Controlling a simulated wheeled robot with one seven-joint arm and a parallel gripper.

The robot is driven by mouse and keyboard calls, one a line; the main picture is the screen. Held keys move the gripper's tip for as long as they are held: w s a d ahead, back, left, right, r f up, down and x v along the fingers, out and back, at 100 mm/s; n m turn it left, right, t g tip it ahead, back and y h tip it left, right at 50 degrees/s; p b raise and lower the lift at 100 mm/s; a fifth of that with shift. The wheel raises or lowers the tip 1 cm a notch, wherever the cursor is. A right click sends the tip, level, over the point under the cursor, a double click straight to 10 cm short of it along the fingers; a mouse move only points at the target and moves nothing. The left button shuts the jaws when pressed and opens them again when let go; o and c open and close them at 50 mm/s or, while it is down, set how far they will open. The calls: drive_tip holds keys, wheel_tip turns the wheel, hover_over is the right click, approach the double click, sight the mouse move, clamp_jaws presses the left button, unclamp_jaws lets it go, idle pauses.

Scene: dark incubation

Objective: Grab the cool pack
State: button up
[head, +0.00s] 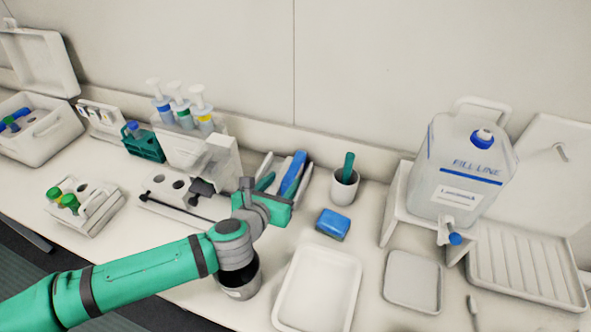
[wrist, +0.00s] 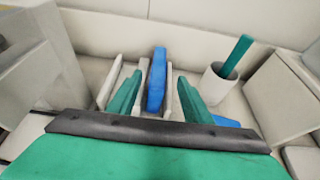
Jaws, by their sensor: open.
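A blue slab (head: 293,173), which looks like the cool pack, stands upright in a pale open rack (head: 305,184) near the back wall. In the wrist view the slab (wrist: 156,78) shows between my two green fingers, farther off than their bases. My gripper (head: 281,181) is open and empty in front of the rack, with the fingers pointing towards it. It also shows in the wrist view (wrist: 160,92). I see no finger clearly touching the slab. Its lower part is hidden by my gripper in the head view.
A small blue block (head: 332,224) lies on the bench to the right. A cup (head: 344,190) with a green tool stands behind it.

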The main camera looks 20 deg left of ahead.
sight(291, 173)
drive_tip(key=x, duration=0.5)
drive_tip(key=shift+w+d+f, duration=0.3)
drive_tip(key=shift+d+f, duration=0.05)
drive_tip(key=x, duration=0.3)
drive_tip(key=a+x, duration=0.1)
drive_tip(key=x, duration=0.1)
drive_tip(key=shift+w+f, duration=0.1)
drive_tip(key=shift+s+a, duration=0.3)
drive_tip(key=shift+w+d, duration=0.15)
drive_tip(key=shift+d, duration=0.55)
clamp_jaws()
drive_tip(key=shift+a, duration=0.3)
